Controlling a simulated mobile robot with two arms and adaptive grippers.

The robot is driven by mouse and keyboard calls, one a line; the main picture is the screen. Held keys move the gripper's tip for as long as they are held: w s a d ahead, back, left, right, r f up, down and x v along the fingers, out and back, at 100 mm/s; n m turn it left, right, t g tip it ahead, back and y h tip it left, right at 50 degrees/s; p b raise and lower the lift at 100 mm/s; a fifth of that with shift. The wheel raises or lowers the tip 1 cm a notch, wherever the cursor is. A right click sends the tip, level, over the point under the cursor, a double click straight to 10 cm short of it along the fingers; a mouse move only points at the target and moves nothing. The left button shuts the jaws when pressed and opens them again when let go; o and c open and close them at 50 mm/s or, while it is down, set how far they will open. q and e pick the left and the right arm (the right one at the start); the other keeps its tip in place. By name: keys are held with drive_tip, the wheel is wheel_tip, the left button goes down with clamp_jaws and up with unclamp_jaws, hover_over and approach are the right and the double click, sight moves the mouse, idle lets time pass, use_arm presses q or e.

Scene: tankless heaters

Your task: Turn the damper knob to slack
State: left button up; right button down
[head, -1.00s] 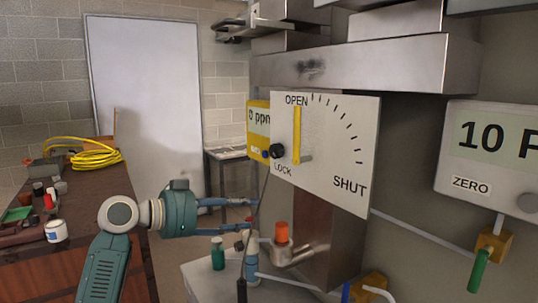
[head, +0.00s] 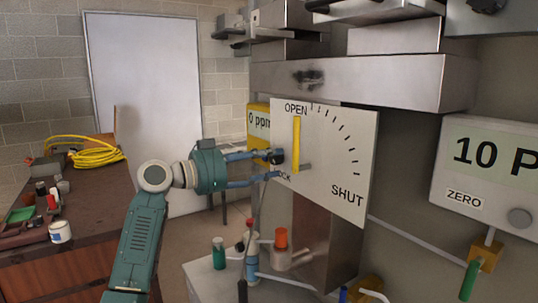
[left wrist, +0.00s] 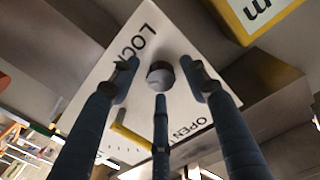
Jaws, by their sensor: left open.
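The damper plate (head: 340,170) is white, with a scale from OPEN at the top to SHUT at the lower right. A yellow lever (head: 296,143) stands upright at OPEN. The small dark damper knob (head: 277,157) is at the plate's left edge, by the partly covered word LOCK. My left gripper (head: 277,164) is open, with its fingers reaching right to the knob. In the left wrist view, the knob (left wrist: 160,76) sits between the spread fingers, without a visible grip. My right gripper is not in view.
A yellow ppm meter (head: 257,122) is close behind the gripper. A pressure display (head: 488,165) is at right. A workbench with a yellow cable coil (head: 95,153) is at left.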

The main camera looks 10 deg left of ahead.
use_arm(q)
drive_tip(key=shift+w+d, duration=0.25)
drive_tip(key=c, duration=1.2)
